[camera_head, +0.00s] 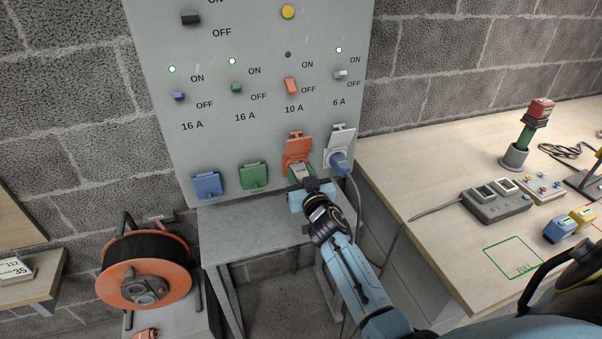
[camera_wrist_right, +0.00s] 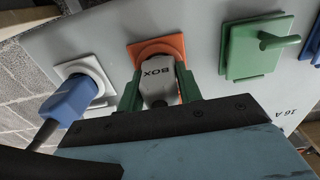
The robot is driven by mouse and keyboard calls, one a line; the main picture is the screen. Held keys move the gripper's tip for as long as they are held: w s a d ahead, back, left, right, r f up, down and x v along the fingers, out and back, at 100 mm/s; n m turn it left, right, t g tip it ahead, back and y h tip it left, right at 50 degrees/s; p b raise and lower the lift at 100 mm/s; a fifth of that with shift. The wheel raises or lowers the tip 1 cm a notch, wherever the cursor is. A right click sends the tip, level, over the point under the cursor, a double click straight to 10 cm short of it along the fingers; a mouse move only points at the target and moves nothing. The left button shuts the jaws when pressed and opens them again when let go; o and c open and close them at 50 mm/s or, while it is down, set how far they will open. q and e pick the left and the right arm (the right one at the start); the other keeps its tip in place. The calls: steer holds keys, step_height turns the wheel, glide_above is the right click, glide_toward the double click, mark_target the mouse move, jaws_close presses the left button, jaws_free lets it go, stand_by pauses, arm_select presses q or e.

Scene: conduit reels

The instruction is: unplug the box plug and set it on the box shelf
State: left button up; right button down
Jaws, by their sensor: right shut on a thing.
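The box plug (camera_wrist_right: 158,82) is grey, with "BOX" printed on it. In the wrist view it sits at the orange socket (camera_wrist_right: 165,46); how deep it is seated I cannot tell. My right gripper (camera_wrist_right: 158,92) is shut on it, one green finger on each side. In the head view this gripper (camera_head: 302,176) is in front of the orange socket (camera_head: 297,146) with its lid raised, and it mostly hides the plug. A grey shelf-like surface (camera_head: 245,228) lies below the panel; I see no label marking it as the box shelf. My left gripper is not in view.
A blue plug (camera_head: 339,161) with a cable sits in the right socket, close beside my gripper. Blue (camera_head: 207,185) and green (camera_head: 253,176) socket lids are closed. The lamp above the orange 10 A switch (camera_head: 290,85) is dark. A wooden bench (camera_head: 440,170) stands right, a cable reel (camera_head: 144,275) left.

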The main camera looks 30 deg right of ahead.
steer(key=shift+p+v, duration=0.45)
steer(key=shift+v, duration=0.65)
steer(key=shift+p+v, duration=0.65)
steer(key=shift+v, duration=1.3)
